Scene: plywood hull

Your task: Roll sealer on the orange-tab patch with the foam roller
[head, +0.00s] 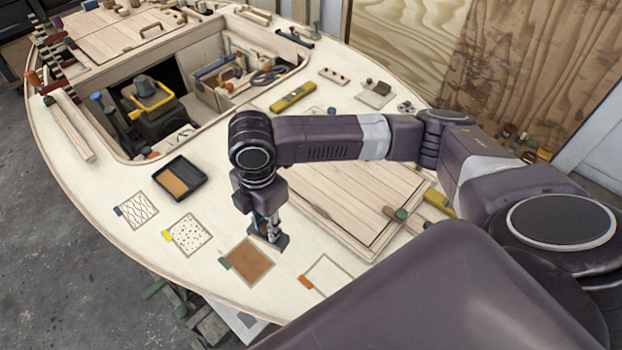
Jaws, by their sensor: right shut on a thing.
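The orange-tab patch (328,275) is a pale, bare square with a dark outline. Its orange tab (306,282) is at its lower left corner. My right gripper (268,232) points down over the deck, up and left of this patch and by the upper right corner of the brown green-tab patch (250,262). It is shut on a small tool that looks like the foam roller, mostly hidden by the fingers and wrist; I cannot tell if it touches the deck. A black tray (194,166) with a brown area inside lies to the upper left. My left gripper is not in view.
A yellow-tab speckled patch (189,235) and a blue-tab patterned patch (137,210) lie to the left. A planked hatch (335,195) is behind my gripper, with a green-ended wooden piece (400,213) on it. An open well holds a black-and-yellow machine (152,97).

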